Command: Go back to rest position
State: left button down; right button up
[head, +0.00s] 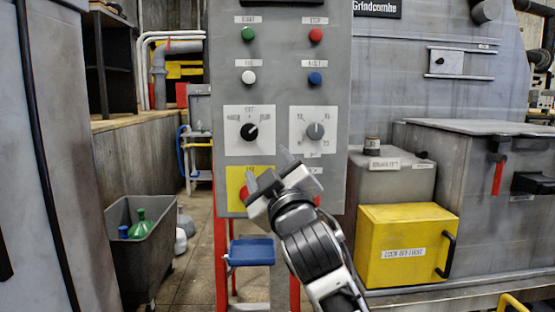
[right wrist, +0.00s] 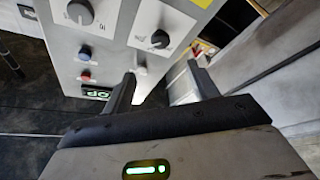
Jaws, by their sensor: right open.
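My right gripper (head: 268,168) is raised in front of the lower part of the grey control panel (head: 221,75). Its two fingers are apart with nothing between them. In the right wrist view the fingers (right wrist: 164,76) also show spread, with the tilted panel (right wrist: 113,52) behind them. The gripper and its wrist partly cover the yellow plate (head: 236,176) with a red button and the area below the right knob (head: 315,131). I cannot tell whether a fingertip touches the panel. My left gripper is not in view.
Above are green (head: 248,34), red (head: 316,35), white (head: 248,77) and blue (head: 315,78) buttons and a black knob (head: 250,131). A yellow box (head: 400,235) stands right of my arm. A grey bin (head: 133,262) with bottles stands left. Some floor between bin and panel is clear.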

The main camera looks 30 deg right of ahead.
jog(key=shift+v, duration=0.9)
jog(key=shift+w, duration=0.15)
jog(key=s+a+f+g+y, duration=0.2)
jog(key=f, duration=0.8)
jog(key=s+a+f+g+y, duration=0.1)
jog(key=a+f+g+y, duration=0.15)
jog(key=f, duration=0.65)
jog(key=s+a+f+g+y, duration=0.1)
jog(key=s+a+f, duration=0.15)
jog(key=f, duration=0.75)
jog(key=s+a+f+m+g+y, duration=0.1)
jog(key=s+a+f+g, duration=0.1)
jog(key=s+f, duration=0.6)
jog(key=s+a+f+m+g+y, duration=0.1)
jog(key=s+a+f, duration=0.3)
jog(key=s+f, duration=0.4)
jog(key=shift+s+f+m+g, duration=0.35)
jog(key=shift+f+m+g, duration=0.3)
jog(key=shift+g, duration=0.2)
